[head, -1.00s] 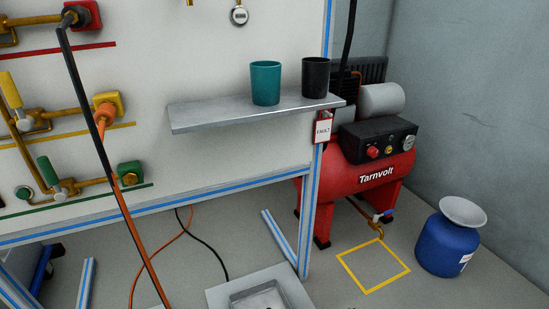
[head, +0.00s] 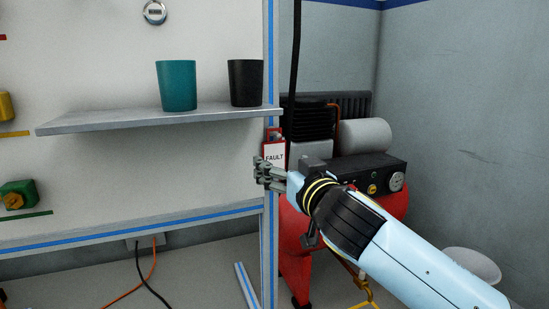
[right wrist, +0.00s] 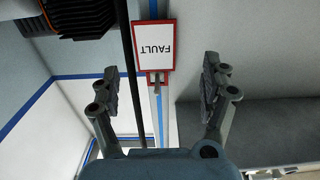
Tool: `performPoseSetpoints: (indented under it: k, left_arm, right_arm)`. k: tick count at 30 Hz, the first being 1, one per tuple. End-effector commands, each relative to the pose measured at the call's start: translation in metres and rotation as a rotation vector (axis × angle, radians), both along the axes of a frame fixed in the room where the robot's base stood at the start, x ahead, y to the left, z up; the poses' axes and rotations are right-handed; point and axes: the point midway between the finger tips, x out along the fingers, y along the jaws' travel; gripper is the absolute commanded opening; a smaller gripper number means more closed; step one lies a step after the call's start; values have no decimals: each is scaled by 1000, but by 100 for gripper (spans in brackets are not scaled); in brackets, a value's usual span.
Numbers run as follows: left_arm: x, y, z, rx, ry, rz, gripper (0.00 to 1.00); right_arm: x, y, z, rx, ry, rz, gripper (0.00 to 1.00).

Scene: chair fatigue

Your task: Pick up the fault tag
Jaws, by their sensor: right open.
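The fault tag (head: 274,154) is a white card with a red border and the word FAULT. It hangs at the frame post, just below the right end of the shelf. In the right wrist view the tag (right wrist: 156,47) appears upside down, lying between and beyond the two fingers. My right gripper (head: 262,174) is open in front of the tag's lower part, and the fingers (right wrist: 160,80) stand apart on either side with nothing between them. No contact with the tag shows. My left gripper is not in view.
The metal shelf (head: 130,121) carries a teal cup (head: 176,86) and a black cup (head: 245,83) near the tag. A blue-striped post (head: 269,230) stands beside the tag. A black hose (head: 295,70) runs down by it. The red compressor (head: 296,258) is behind my arm.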

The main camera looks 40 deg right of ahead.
Motion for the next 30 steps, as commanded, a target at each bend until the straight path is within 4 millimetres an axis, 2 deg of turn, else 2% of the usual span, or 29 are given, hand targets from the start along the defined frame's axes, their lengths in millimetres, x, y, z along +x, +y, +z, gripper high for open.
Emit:
performPoseSetpoints:
  k: [9, 18, 28, 30]
  left_arm:
    - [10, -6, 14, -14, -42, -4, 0]
    - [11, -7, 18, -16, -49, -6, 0]
    - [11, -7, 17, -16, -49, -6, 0]
    - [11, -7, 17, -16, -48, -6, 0]
  right_arm:
    - [42, -18, -3, 0, 1, 0, 80]
    - [48, -19, -1, -1, 1, 0, 80]
    - [48, -19, -1, 0, 1, 0, 38]
    - [48, -19, -1, 0, 1, 0, 35]
